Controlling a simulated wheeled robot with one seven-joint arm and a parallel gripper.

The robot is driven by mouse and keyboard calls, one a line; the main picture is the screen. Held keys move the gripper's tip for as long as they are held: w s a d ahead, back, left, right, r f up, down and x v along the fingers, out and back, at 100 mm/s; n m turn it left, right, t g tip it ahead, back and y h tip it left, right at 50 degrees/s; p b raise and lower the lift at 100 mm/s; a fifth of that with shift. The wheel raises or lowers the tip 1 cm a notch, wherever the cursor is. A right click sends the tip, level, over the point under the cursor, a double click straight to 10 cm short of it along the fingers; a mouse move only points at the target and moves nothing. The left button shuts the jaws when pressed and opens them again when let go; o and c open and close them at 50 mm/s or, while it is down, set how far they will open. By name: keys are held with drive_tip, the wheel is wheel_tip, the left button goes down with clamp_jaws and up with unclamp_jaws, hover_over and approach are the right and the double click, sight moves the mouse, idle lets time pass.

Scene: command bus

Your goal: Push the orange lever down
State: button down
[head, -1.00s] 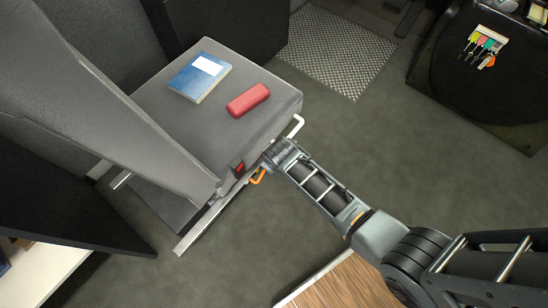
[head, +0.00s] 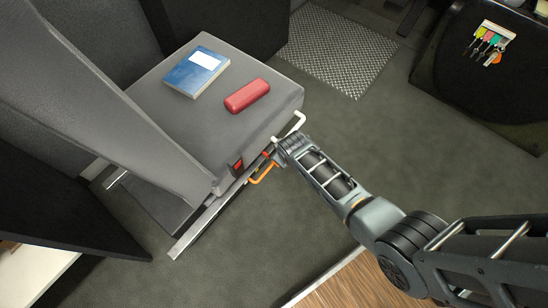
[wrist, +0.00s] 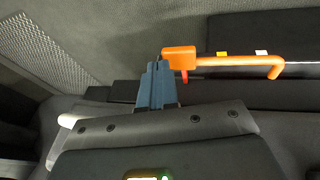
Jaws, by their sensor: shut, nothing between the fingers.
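The orange lever (head: 262,174) sticks out from the side of the seat base, low beside the metal rail, in the head view. In the wrist view, the orange lever (wrist: 235,61) runs across the upper right, with its thick end at the left. My gripper (wrist: 158,66) is shut and empty, its fingertips right by that thick end. I cannot tell whether they touch it. In the head view, my wrist is at the seat's front side edge, just right of the lever, and the fingertips are hidden.
The grey seat (head: 150,95) carries a blue book (head: 192,80) and a red case (head: 247,95). A white bar (head: 298,124) juts from its front edge. A metal rail (head: 205,226) runs along its side. The floor (head: 370,140) to the right is clear.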

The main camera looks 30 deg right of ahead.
drive_tip(key=shift+d+f+b, duration=0.15)
drive_tip(key=shift+f+b, duration=0.15)
drive_tip(key=shift+f, duration=0.35)
drive_tip(key=shift+s, duration=0.1)
drive_tip(key=p+v, duration=0.3)
drive_tip(key=v, duration=0.5)
idle(0.5)
